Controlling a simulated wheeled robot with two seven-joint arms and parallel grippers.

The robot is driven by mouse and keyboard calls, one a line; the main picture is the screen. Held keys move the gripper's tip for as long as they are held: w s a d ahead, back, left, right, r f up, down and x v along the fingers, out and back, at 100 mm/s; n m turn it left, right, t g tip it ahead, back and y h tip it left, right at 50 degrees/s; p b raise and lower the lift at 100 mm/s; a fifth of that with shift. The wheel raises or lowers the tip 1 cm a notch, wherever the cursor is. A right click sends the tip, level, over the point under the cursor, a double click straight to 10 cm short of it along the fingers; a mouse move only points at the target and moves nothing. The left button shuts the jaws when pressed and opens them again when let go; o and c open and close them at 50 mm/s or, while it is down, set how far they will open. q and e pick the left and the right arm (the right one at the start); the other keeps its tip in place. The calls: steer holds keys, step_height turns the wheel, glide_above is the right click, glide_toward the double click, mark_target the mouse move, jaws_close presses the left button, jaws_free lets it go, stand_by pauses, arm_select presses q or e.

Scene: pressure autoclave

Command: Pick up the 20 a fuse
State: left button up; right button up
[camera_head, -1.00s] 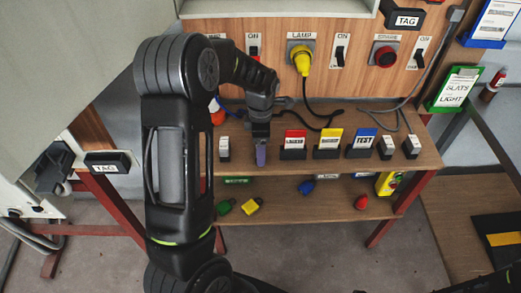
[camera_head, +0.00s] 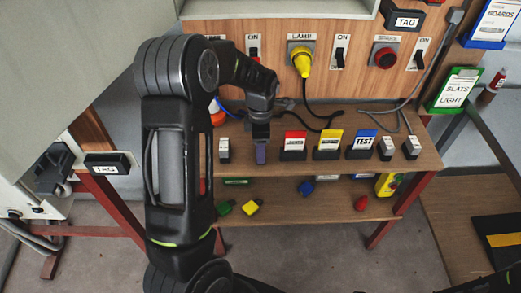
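No readable "20 A" mark shows in the head view. Small white-and-black blocks, possibly fuses, stand on the upper shelf: one at the left (camera_head: 224,149) and two at the right, a nearer one (camera_head: 387,147) and a far-right one (camera_head: 411,147). My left gripper (camera_head: 261,153) points down over the shelf, between the left block and the red card. A narrow bluish-grey piece shows at its tip; I cannot tell whether it is a finger or a held thing. The view does not show the finger gap. My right gripper is not in view.
Red (camera_head: 293,146), yellow (camera_head: 328,145) and blue (camera_head: 361,145) cards stand in black holders right of the gripper. A yellow plug (camera_head: 302,61) and cables hang behind. The lower shelf (camera_head: 320,208) holds several small coloured items.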

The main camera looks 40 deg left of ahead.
arm_select(q)
step_height(320, 180, up, 10)
steer(key=shift+b, duration=0.4)
